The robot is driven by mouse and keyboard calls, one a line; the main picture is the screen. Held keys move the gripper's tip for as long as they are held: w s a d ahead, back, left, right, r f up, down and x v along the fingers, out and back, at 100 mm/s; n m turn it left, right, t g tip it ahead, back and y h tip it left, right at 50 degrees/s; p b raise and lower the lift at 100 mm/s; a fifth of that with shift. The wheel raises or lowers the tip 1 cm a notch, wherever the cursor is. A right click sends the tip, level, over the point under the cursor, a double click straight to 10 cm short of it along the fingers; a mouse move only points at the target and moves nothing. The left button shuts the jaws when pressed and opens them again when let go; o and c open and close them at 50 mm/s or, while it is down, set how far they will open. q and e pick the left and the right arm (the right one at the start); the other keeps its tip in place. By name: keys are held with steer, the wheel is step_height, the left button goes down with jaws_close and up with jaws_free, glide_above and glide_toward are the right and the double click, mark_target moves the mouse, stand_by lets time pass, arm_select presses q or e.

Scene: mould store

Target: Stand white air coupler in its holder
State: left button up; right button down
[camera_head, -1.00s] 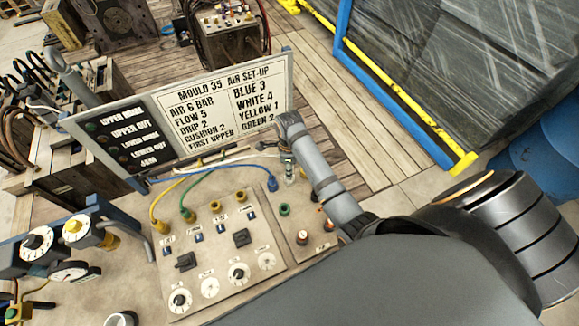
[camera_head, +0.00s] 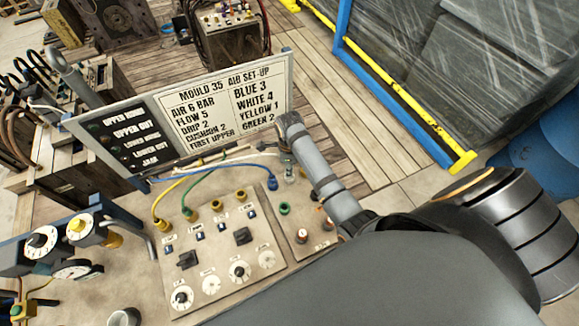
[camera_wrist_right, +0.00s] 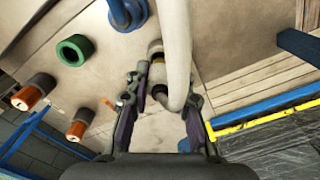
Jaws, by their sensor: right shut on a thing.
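The white air coupler (camera_wrist_right: 157,72), a pale body with a brass-coloured collar, sits between my right gripper's fingertips (camera_wrist_right: 164,92) in the right wrist view. Its thick white hose (camera_wrist_right: 178,40) bends around beside the fingers. The gripper is shut on it. In the camera_head view my right gripper (camera_head: 286,156) is small and partly hidden beside my grey arm link, at the panel's back edge. A pale fitting (camera_head: 289,173) shows just below it. The coupler's lower end and its holder cannot be made out clearly. My left gripper is not in view.
A blue coupler (camera_head: 272,182) with its hose is close to the left. A green ring socket (camera_head: 284,209) and orange-tipped fittings (camera_head: 327,223) are nearby. The set-up sign (camera_head: 232,105) stands behind the control panel (camera_head: 215,255). A blue-and-yellow rail (camera_head: 400,110) edges the wooden floor.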

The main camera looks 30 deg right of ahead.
steer(key=shift+f, duration=1.05)
stand_by(0.6)
steer(key=c, duration=0.7)
jaws_free()
steer(key=shift+r+p, duration=0.6)
steer(key=shift+r, duration=3.15)
